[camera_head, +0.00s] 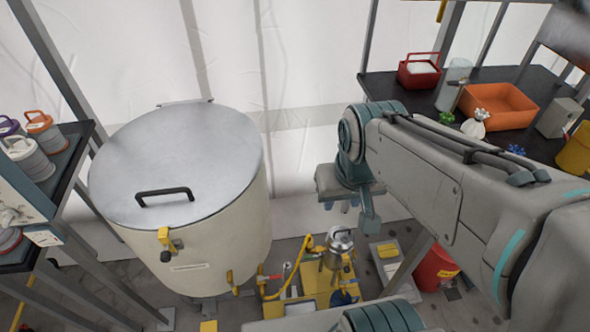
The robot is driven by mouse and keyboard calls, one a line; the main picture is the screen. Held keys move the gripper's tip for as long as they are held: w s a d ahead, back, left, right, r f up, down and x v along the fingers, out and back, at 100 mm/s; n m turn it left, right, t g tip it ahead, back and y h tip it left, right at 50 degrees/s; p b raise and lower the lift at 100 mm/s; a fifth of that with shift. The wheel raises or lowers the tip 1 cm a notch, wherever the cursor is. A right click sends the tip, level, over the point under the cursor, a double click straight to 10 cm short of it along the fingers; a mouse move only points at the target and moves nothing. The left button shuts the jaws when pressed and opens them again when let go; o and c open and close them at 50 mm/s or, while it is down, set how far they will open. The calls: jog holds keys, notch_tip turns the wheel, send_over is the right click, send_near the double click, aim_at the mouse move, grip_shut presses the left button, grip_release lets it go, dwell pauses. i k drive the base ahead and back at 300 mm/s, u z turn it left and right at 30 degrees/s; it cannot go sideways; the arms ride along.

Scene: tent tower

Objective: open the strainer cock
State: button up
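A small pump-like assembly on a yellow base (318,290) stands on the floor beside a large cream tank (210,245). A silver canister (341,240) rises from it, with yellow pipe and hose (299,262) at its left. A small red handle (275,278) shows on the line between tank and assembly. I cannot tell which small part is the strainer cock or how its handle is set. My gripper (352,205) hangs from the arm above and slightly right of the silver canister, apart from it. Its fingers are too small and partly hidden to tell open from shut.
The tank has a grey lid with a black handle (164,193) and a yellow valve (165,240). A left shelf (75,140) holds several canisters. A right bench (400,85) holds an orange tray (498,105). A red bucket (435,270) stands right of the assembly.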

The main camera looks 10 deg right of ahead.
aim_at(342, 282)
jog(key=k, duration=2.05)
jog(key=i, duration=0.4)
